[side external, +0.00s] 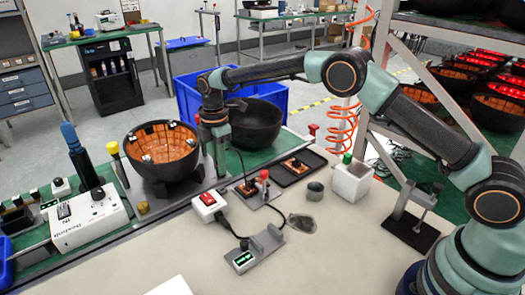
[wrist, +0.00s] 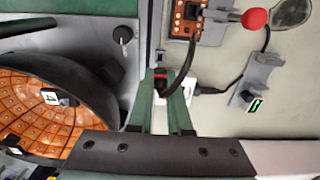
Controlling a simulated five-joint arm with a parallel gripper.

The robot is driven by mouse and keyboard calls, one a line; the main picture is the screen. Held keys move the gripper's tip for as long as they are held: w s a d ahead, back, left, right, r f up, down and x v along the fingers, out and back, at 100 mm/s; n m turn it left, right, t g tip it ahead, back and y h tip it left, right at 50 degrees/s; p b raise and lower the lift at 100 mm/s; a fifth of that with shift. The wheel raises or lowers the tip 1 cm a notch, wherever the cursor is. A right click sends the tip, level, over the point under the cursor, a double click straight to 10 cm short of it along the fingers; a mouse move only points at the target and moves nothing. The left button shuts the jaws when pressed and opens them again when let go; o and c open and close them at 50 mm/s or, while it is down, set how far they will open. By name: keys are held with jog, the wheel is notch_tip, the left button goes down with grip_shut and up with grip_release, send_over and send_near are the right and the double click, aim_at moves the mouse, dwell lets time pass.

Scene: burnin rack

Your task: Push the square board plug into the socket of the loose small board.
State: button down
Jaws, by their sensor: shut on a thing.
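My gripper (side external: 217,150) points down above the bench, to the right of the dome-like bowl. In the wrist view its green fingers (wrist: 160,74) are closed on a small dark piece, taken to be the square board plug (wrist: 159,84). The plug is mostly hidden by the fingers, and its faces cannot be made out. A dark cable loops near the fingertips. An orange small board (side external: 247,187) lies beside a red-knobbed clamp (side external: 264,175); it also shows in the wrist view (wrist: 187,22), apart from the fingers. Its socket is too small to make out.
A white switch box (side external: 207,205) with a cable stands in front of the gripper. A grey bracket (side external: 258,250) with a display is nearer. The orange-lined bowl (side external: 162,150) stands left. Another board (side external: 295,163) lies on a black tray.

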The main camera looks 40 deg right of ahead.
jog(key=c, duration=1.4)
grip_release()
grip_shut()
jog(key=shift+s+d+r, duration=0.1)
jog(key=shift+d+r, duration=0.15)
jog(key=shift+d, duration=0.15)
jog(key=s+d+r, duration=0.3)
jog(key=d, duration=0.3)
jog(key=shift+s+d, duration=0.3)
jog(key=shift+d, duration=0.1)
jog(key=shift+f, duration=2.85)
jog(key=shift+f, duration=0.7)
jog(key=shift+r, duration=0.45)
